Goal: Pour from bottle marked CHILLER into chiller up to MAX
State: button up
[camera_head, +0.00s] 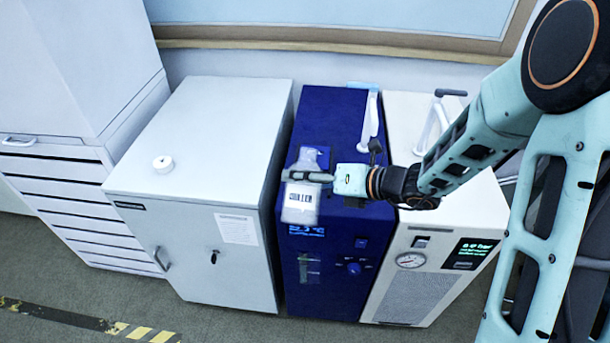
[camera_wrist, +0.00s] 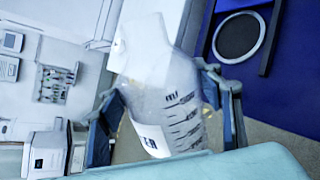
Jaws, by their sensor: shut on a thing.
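A translucent white bottle (camera_head: 299,205) with a white label hangs over the front top edge of a blue unit, likely the chiller (camera_head: 322,125). My gripper (camera_head: 310,176) is shut around the bottle's upper part. In the wrist view the bottle (camera_wrist: 168,105) shows ml graduation marks, between the fingers of my gripper (camera_wrist: 165,110). It looks near upright, and I cannot tell its liquid level. The blue unit has a lit display ending in °C and a narrow sight window (camera_head: 309,268); its MAX mark is not legible.
A grey cabinet (camera_head: 200,125) stands left, with a round white cap (camera_head: 163,163) on top. A white unit (camera_head: 425,270) with a gauge and green display stands right. A round dark opening or disc (camera_wrist: 238,37) shows on the blue surface. Hoses rise behind my gripper.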

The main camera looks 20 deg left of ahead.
jog(key=shift+f+p, duration=0.1)
jog(key=shift+p, duration=0.6)
jog(key=shift+m+p, duration=0.4)
jog(key=shift+p, duration=0.15)
jog(key=shift+s+f+g+h+p, duration=0.1)
jog(key=shift+f+g+h+p, duration=0.2)
jog(key=shift+g+p, duration=0.35)
jog(key=shift+f+m+p, duration=0.2)
jog(key=shift+m+p, duration=0.2)
jog(key=shift+p, duration=0.8)
jog(key=shift+f, duration=0.2)
jog(key=shift+g+p, duration=0.35)
jog(key=shift+p, duration=0.55)
jog(key=shift+f+m+p, duration=0.35)
jog(key=shift+m+p, duration=0.05)
jog(key=shift+p, duration=0.2)
jog(key=shift+f+m+g+h+p, duration=0.1)
jog(key=shift+m+g+h+p, duration=0.3)
jog(key=shift+p, duration=0.8)
jog(key=shift+f+g+p, duration=0.2)
jog(key=shift+g+p, duration=0.1)
jog(key=shift+p, duration=0.05)
